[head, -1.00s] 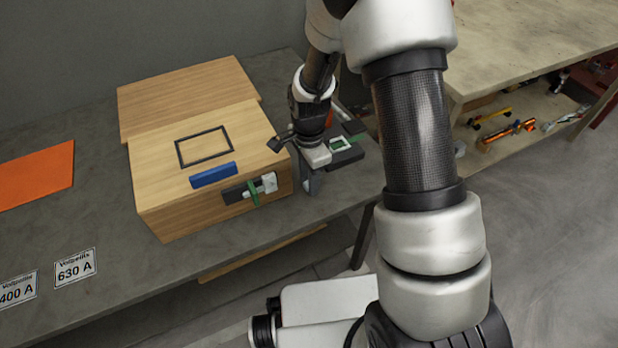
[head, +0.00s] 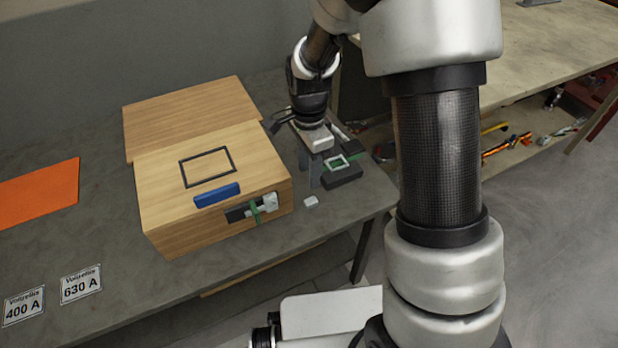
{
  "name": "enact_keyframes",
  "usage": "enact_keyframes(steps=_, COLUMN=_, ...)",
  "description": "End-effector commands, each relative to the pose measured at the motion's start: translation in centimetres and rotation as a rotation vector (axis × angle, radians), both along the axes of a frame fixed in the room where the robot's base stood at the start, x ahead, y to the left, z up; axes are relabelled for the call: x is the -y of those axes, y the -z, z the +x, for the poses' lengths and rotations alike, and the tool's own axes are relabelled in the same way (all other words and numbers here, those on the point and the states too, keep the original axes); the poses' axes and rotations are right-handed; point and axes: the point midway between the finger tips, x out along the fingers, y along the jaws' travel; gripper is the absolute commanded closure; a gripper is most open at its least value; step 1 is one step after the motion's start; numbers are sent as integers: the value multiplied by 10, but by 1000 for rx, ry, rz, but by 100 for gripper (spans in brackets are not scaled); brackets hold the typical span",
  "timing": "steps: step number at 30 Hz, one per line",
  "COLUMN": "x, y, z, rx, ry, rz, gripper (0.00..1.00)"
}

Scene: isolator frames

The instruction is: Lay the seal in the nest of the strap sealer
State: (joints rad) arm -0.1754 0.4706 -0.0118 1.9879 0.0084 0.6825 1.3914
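A small pale block (head: 311,202), which looks like the seal, lies on the grey bench beside the wooden box's front right corner. A dark device with a green-edged pale square (head: 338,164), apparently the strap sealer and its nest, sits just right of my gripper. My gripper (head: 309,178) points down behind the pale block, above the bench, apart from the block. Its two dark fingers look spread with nothing seen between them. The wrist partly hides what lies behind it.
The wooden box (head: 205,180) has a blue handle (head: 217,195) and a latch with a green piece (head: 256,210). An orange sheet (head: 40,190) and labels (head: 80,285) lie left. A second table (head: 545,60) stands right.

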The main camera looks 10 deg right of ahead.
Motion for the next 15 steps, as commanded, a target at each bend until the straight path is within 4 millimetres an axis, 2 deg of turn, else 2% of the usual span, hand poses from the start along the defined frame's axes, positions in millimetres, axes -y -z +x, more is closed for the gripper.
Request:
enact_keyframes(steps=5, x=2, y=-21, z=-1, rx=12, ry=-22, rz=2, gripper=63)
enact_keyframes(steps=7, x=6, y=-40, z=-5, rx=37, ry=-71, rz=6, gripper=63)
enact_keyframes(steps=11, x=20, y=-98, z=-23, rx=119, ry=-256, rz=4, gripper=63)
enact_keyframes(steps=15, x=39, y=-161, z=-64, rx=226, ry=-523, rz=-34, gripper=63)
